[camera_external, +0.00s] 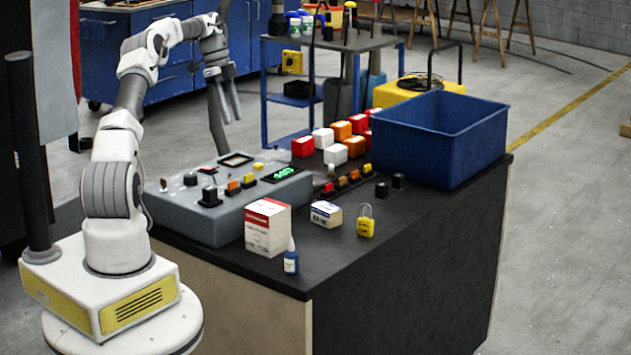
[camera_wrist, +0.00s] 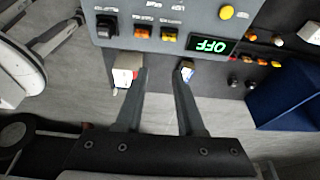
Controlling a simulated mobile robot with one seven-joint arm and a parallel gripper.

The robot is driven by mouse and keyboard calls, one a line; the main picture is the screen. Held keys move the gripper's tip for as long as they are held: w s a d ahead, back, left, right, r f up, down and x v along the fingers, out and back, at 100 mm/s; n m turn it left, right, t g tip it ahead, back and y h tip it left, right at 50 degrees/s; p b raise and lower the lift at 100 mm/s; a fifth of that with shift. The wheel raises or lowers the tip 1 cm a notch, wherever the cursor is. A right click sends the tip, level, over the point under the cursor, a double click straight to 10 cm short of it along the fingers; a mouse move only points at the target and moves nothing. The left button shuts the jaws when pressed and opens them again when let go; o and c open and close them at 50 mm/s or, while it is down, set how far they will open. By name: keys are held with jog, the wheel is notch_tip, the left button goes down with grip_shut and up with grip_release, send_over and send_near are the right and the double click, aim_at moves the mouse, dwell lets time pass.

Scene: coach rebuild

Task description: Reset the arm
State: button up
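My gripper (camera_external: 229,121) is raised above the grey control panel (camera_external: 226,212) in the external view. In the wrist view its two dark fingers (camera_wrist: 160,74) stand apart with nothing held between them. The panel carries a black knob or switch, orange and yellow buttons and a green lit display (camera_external: 283,173). The display also shows upside down in the wrist view (camera_wrist: 214,47) and reads OFF. My arm is bent, with its upper part reaching right over the worktop.
A blue bin (camera_external: 437,163) and several coloured blocks (camera_external: 335,154) are at the back right.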

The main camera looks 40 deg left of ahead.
jog(key=s+d+r+n+t+y, duration=0.15)
jog(key=s+d+r+n, duration=0.25)
jog(key=s+d+r, duration=0.4)
jog(key=s+d+r+n+y, duration=0.2)
jog(key=s+d+r+n, duration=0.15)
jog(key=d+r, duration=0.45)
jog(key=s+d+f+n+t, duration=0.1)
jog(key=s+d+f+n, duration=0.1)
jog(key=s, duration=0.5)
jog(key=s+d+f+n+t, duration=0.1)
jog(key=s+d+f+n, duration=0.1)
jog(key=s, duration=0.6)
jog(key=s+d+f+n+t, duration=0.2)
jog(key=s+d+n, duration=0.2)
jog(key=s+n, duration=0.2)
jog(key=shift+s, duration=1.15)
